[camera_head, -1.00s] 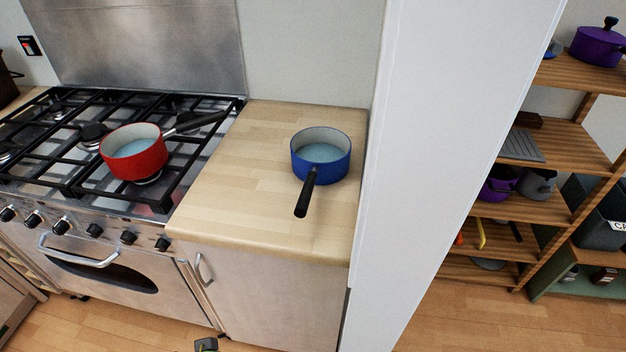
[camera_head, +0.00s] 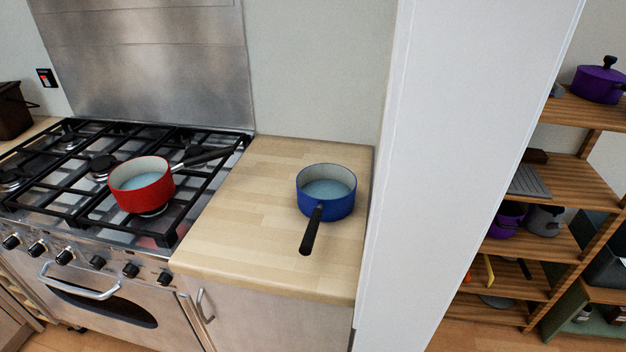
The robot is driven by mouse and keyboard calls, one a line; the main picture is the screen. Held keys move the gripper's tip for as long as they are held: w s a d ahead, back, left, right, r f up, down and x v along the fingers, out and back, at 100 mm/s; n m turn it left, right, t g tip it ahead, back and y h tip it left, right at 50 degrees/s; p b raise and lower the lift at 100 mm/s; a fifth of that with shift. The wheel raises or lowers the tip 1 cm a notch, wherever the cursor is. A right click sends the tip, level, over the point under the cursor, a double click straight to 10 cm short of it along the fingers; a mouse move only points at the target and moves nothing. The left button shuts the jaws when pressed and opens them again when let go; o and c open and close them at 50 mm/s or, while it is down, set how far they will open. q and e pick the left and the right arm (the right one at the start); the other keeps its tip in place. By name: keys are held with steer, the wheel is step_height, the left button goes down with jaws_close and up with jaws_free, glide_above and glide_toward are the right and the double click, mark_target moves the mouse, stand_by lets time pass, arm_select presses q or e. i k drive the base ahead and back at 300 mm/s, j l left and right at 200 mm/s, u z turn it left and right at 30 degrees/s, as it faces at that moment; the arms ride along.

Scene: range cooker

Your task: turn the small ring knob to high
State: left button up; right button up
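The range cooker (camera_head: 108,237) stands at the left, with a row of several black knobs along its front panel. The rightmost knob (camera_head: 165,278) is near the wooden counter, with another knob (camera_head: 131,270) just left of it. I cannot tell which knob belongs to the small ring, nor read any knob's setting. A red pan (camera_head: 141,186) with pale blue contents sits on the front right part of the black grates, its handle pointing right and back. Neither of my grippers is in view.
A blue pan (camera_head: 326,192) stands on the wooden counter (camera_head: 240,225), handle toward the front. A white wall edge (camera_head: 440,150) rises right of the counter. The oven handle (camera_head: 80,285) juts out below the knobs. Wooden shelves (camera_head: 570,175) with pots stand at right.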

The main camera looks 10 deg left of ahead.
mark_target(67, 256)
steer(key=u, duration=1.8)
